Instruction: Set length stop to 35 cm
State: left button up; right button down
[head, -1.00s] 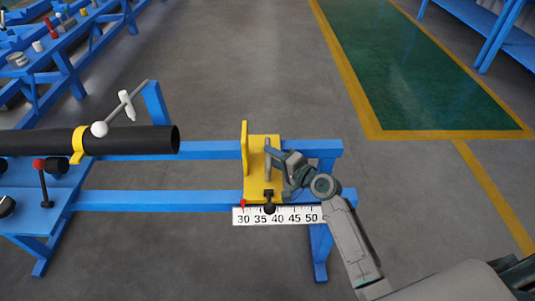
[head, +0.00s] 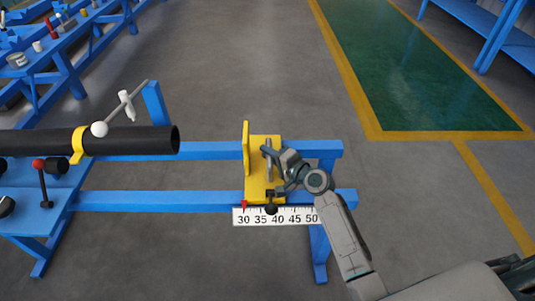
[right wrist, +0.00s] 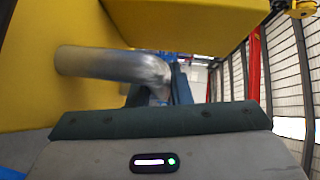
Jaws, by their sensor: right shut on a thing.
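The yellow length stop (head: 256,180) sits on the blue rails (head: 207,200) with its plate upright. A red pointer (head: 244,205) on its left edge reads about 30 on the white scale (head: 292,217), which runs from 30 to 50. A black knob (head: 271,209) is at the stop's front. My right gripper (head: 276,160) is shut on the stop's grey handle (head: 267,147). In the right wrist view the bent metal handle (right wrist: 105,64) runs in between the jaws, in front of yellow walls. My left gripper is not in view.
A black pipe (head: 120,141) lies left of the stop, its open end short of the plate, with a yellow clamp (head: 78,145) around it. A red-topped lever (head: 42,180) stands at the left.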

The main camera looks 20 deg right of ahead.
jog(key=d, duration=0.2)
jog(key=s+d, duration=0.1)
jog(key=d, duration=0.1)
jog(key=shift+s+f+b, duration=0.1)
jog(key=shift+b, duration=0.25)
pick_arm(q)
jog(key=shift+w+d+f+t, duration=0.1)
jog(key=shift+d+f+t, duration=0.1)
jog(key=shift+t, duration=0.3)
pick_arm(e)
jog(key=shift+s+d, duration=0.1)
jog(key=shift+d, duration=0.25)
jog(key=c, duration=1.3)
grip_release()
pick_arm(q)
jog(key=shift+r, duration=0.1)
pick_arm(e)
jog(key=shift+v, duration=5.4)
